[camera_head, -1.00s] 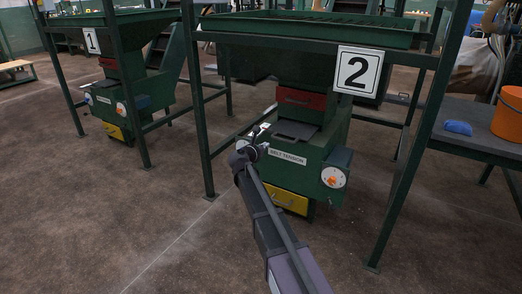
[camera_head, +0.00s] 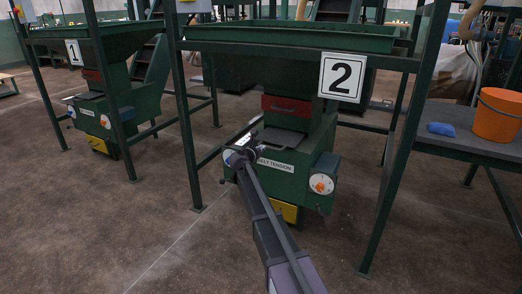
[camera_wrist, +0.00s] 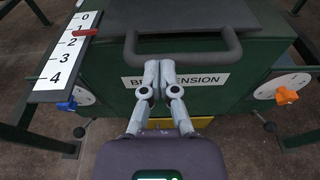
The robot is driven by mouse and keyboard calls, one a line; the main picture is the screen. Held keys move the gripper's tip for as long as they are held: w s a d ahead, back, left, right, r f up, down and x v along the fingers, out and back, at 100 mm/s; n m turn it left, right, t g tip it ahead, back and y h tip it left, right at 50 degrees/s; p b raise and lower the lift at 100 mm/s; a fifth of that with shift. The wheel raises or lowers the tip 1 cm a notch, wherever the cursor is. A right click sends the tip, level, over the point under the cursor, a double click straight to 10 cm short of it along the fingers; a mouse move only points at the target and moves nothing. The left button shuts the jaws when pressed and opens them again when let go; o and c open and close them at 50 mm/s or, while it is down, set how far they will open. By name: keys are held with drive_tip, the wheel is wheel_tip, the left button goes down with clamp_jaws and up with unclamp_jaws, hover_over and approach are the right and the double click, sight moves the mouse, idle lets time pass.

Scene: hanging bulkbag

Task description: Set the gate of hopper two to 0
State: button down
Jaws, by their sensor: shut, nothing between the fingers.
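Hopper two (camera_head: 300,60) is a green machine under a sign with a 2 (camera_head: 342,77). Its gate is a dark plate (camera_wrist: 195,14) with a bar handle (camera_wrist: 205,55) at the front, above a partly hidden BELT TENSION label (camera_wrist: 209,80). Left of the gate is a white scale (camera_wrist: 62,58) marked 0 to 4, with a red pointer (camera_wrist: 85,33) between 1 and 2. My gripper (camera_wrist: 160,66) is shut and empty, its fingertips at the handle's front bar in the wrist view; I cannot tell if they touch it. It also shows in front of hopper two in the head view (camera_head: 243,155).
A blue knob (camera_wrist: 67,104) and an orange knob (camera_wrist: 286,95) sit on white dials at either side. Green frame legs (camera_head: 390,175) flank the hopper. Hopper one (camera_head: 100,60) stands left. A table at right holds an orange bucket (camera_head: 497,115) and a blue item (camera_head: 441,129).

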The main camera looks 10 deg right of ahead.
sight(271, 139)
drive_tip(key=x, duration=0.4)
drive_tip(key=r+x, duration=0.1)
drive_tip(key=x, duration=0.1)
drive_tip(key=shift+w+d+r, duration=0.1)
drive_tip(key=shift+w, duration=0.1)
drive_tip(key=shift+w+d, duration=0.2)
drive_tip(key=shift+d, duration=0.05)
drive_tip(key=shift+r, duration=0.1)
drive_tip(key=p+v, duration=0.2)
drive_tip(key=v, duration=1.2)
drive_tip(key=shift+s+a+p, duration=0.25)
drive_tip(key=shift+p, duration=0.15)
